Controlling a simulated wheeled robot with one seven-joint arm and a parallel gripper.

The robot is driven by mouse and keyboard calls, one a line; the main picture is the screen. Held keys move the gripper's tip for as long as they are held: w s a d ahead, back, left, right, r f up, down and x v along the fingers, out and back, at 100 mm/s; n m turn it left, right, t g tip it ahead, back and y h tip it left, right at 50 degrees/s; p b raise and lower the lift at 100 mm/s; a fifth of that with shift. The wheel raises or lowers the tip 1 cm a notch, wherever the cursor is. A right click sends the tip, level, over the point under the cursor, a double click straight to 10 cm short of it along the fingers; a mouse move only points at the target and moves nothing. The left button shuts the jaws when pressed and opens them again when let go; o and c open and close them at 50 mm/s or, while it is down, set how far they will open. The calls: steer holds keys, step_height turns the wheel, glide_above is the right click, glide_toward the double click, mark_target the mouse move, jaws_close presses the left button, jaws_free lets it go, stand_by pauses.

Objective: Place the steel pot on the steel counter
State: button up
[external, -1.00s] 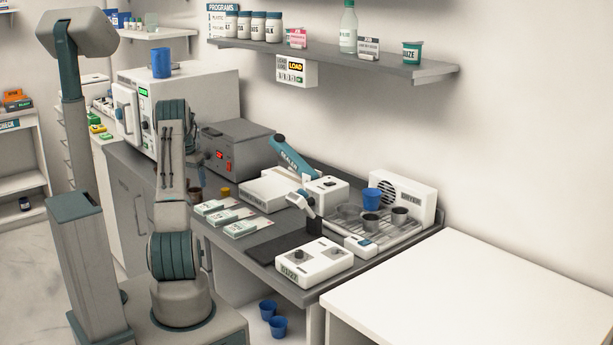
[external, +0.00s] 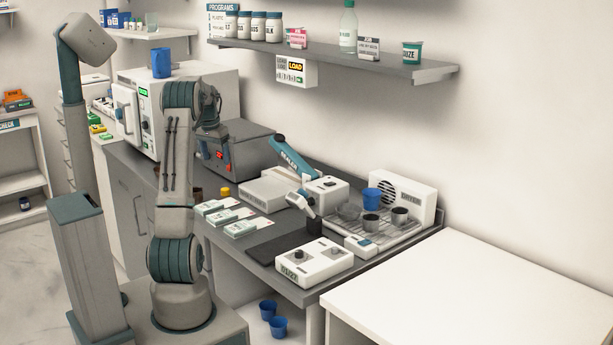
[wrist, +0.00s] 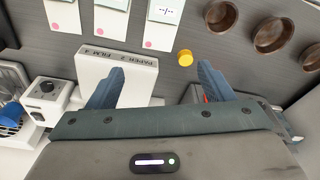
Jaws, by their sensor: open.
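Two dark grey metal cups, possibly the steel pots, stand on the drying rack in the external view: one in front (external: 371,223) and one to its right (external: 400,216). I cannot tell which is the task's pot. Several brownish metal pots stand on the grey counter in the wrist view, one of them at the top right (wrist: 272,34). The grey counter (external: 262,264) runs along the wall. My gripper (wrist: 158,85) is open and empty above the counter, its fingers pointing toward a small yellow-capped thing (wrist: 185,58) and a white box. The pots lie to the right of the fingers.
A white box labelled paper and film (wrist: 117,80) and white packets (external: 222,216) lie near the gripper. A grey machine with a red display (external: 235,150), a white sealer (external: 320,190) and a rack with a blue cup (external: 372,198) crowd the counter. A shelf (external: 330,60) hangs above.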

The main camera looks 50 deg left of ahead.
steer(key=d+r+m, duration=0.1)
steer(key=d+r, duration=0.2)
steer(key=d, duration=1)
steer(key=d+r+m, duration=0.1)
steer(key=d+r, duration=0.2)
steer(key=d, duration=1)
steer(key=s+d+f+m+t, duration=0.1)
steer(key=s+d+f, duration=0.1)
steer(key=s+d, duration=0.5)
steer(key=s+d+f, duration=0.2)
steer(key=s+d, duration=0.6)
steer(key=d, duration=0.4)
steer(key=shift+s+d+f+m+t+h, duration=0.2)
steer(key=shift+d+f+m+t+h, duration=0.15)
steer(key=shift+f+m+t+h, duration=0.05)
